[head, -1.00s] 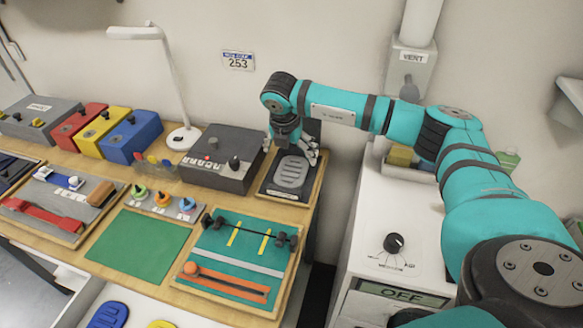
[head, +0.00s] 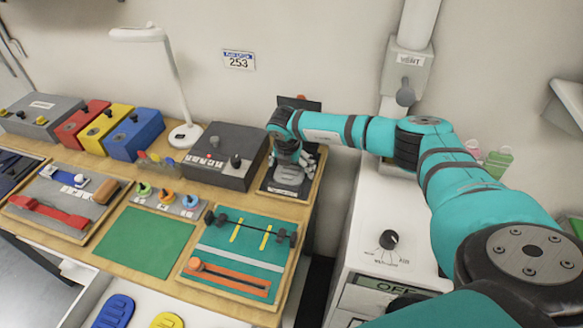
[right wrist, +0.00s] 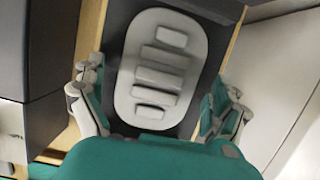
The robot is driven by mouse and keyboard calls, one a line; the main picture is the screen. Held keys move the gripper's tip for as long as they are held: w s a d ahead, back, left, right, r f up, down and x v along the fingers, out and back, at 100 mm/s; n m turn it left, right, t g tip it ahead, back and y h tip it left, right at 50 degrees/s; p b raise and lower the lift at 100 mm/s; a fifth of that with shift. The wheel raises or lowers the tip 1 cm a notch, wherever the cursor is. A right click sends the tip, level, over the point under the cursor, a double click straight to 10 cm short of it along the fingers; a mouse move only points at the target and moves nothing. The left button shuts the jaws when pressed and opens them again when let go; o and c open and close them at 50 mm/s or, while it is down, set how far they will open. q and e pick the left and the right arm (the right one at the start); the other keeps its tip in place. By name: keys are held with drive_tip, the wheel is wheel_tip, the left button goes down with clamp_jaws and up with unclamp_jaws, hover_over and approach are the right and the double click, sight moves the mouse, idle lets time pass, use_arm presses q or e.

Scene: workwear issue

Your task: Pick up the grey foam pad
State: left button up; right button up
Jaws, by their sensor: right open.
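The grey foam pad (right wrist: 184,62) is a light grey oval with raised bars. It lies on a dark tray (right wrist: 205,12) at the right end of the bench. In the head view my right gripper (head: 290,175) is over the pad and hides most of it. In the right wrist view my right gripper (right wrist: 160,108) is open, with one finger to each side of the pad's near end and gaps between. My left gripper is not in view.
A dark grey control box (head: 223,155) stands just left of the tray. A white cabinet (head: 375,215) is to the right. A teal board (head: 240,250) with a bar and orange strip lies in front. Blue (head: 115,312) and yellow (head: 167,320) pads lie lower down.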

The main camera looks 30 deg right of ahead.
drive_tip(key=shift+c, duration=0.4)
drive_tip(key=c, duration=1.1)
drive_tip(key=shift+c, duration=0.2)
drive_tip(key=shift+r, duration=0.15)
